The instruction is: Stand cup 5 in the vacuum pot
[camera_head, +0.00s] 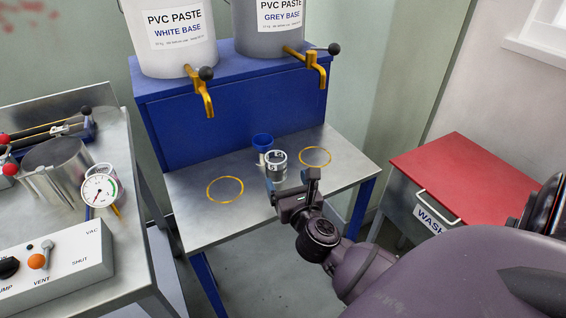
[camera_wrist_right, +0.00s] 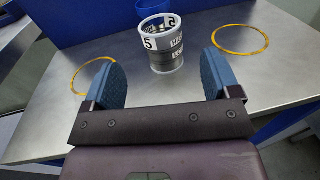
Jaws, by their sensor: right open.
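Cup 5 (camera_head: 276,164) is a small grey cup with a pale rim and white labels. It stands upright on the metal bench; its "5" label shows in the right wrist view (camera_wrist_right: 150,43). My right gripper (camera_head: 291,184) is open and empty on the near side of the cup. In the right wrist view its blue finger pads (camera_wrist_right: 161,70) are spread wide, with the cup between them in the picture, a little beyond the tips. The vacuum pot (camera_head: 58,168) is a metal cylinder on the left bench, with a dial gauge (camera_head: 100,190) at its side. My left gripper is out of view.
A blue cup (camera_head: 262,142) stands just behind cup 5. Yellow rings (camera_head: 225,189) mark the bench. Two paste buckets (camera_head: 168,40) with brass taps stand on the blue shelf behind. A control box (camera_head: 55,265) fronts the pot. A red-topped wash cabinet (camera_head: 470,175) stands right.

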